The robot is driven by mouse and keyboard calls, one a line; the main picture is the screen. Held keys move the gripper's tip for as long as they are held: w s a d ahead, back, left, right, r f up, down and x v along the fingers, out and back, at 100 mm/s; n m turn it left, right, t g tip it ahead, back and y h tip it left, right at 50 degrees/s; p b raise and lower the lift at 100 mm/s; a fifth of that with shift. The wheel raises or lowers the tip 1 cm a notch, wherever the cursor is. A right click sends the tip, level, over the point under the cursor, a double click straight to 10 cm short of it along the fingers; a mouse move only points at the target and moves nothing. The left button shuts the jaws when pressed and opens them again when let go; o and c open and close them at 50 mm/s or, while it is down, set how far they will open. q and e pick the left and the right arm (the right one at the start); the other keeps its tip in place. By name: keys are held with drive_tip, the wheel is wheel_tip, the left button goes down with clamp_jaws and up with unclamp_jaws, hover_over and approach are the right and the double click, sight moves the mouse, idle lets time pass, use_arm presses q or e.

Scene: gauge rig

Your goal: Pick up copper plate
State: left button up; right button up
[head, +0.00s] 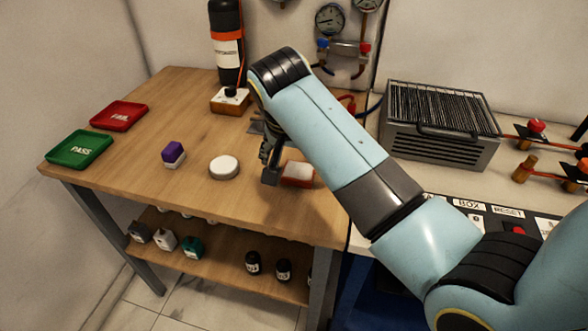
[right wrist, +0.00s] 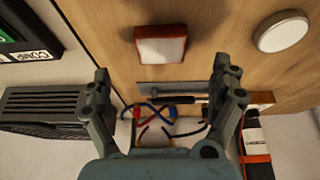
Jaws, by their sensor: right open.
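I cannot make out a copper-coloured plate in either view. A flat grey strip (right wrist: 165,87) lies on the table, seen between the fingers. My left gripper is out of view.
A white round disc (head: 224,167) and a purple-and-white block (head: 173,153) stand left of the gripper. Green (head: 78,149) and red (head: 119,115) trays lie at the far left. A black bottle (head: 228,50) stands behind. A slatted metal box (head: 440,125) is at the right.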

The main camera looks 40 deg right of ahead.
sight(299, 170)
drive_tip(key=shift+x, duration=0.85)
drive_tip(key=x, duration=0.5)
drive_tip(key=shift+w+d+f, duration=0.15)
drive_tip(key=shift+w, duration=0.1)
drive_tip(key=c, duration=1.4)
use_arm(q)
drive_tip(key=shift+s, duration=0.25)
use_arm(e)
drive_tip(key=c, duration=0.4)
